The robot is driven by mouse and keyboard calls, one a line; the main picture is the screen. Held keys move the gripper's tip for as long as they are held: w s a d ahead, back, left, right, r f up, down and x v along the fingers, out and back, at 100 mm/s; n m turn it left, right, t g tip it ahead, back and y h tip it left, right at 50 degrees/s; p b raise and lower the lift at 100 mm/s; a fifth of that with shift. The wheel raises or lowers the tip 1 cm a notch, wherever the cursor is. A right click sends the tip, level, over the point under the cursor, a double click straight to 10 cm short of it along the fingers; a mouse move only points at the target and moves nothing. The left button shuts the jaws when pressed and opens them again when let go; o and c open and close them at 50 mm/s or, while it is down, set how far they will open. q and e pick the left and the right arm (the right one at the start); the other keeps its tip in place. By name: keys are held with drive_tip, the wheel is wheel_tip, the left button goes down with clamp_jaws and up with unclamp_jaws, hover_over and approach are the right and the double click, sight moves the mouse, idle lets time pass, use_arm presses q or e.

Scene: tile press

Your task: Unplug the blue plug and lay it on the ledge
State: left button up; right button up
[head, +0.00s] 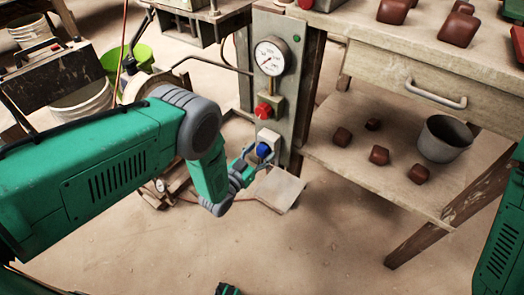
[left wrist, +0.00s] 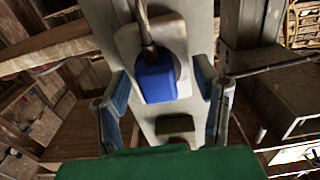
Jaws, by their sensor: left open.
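The blue plug (head: 263,150) sits in a pale socket plate (head: 269,138) low on the grey post. In the left wrist view the blue plug (left wrist: 156,80) is close, with a dark cord at its end, on the socket plate (left wrist: 127,42). My left gripper (head: 248,163) is beside the plug; in the left wrist view its open fingers (left wrist: 163,88) stand on both sides of it with gaps, apart from it. The ledge (head: 280,188) is a pale flat plate below the socket. Of my right arm, a green part shows at the right edge; its gripper cannot be made out.
A pressure gauge (head: 270,57) and a red knob (head: 263,110) are on the post above the socket. A workbench (head: 390,65) with a lower shelf (head: 345,165) stands to the right, holding brown blocks and a grey bucket (head: 444,138).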

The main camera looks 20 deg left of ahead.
sight(260, 154)
use_arm(q)
drive_tip(key=shift+d, duration=0.1)
idle(0.3)
clamp_jaws()
drive_tip(key=shift+p+v, duration=1.55)
drive_tip(key=shift+v, duration=1.5)
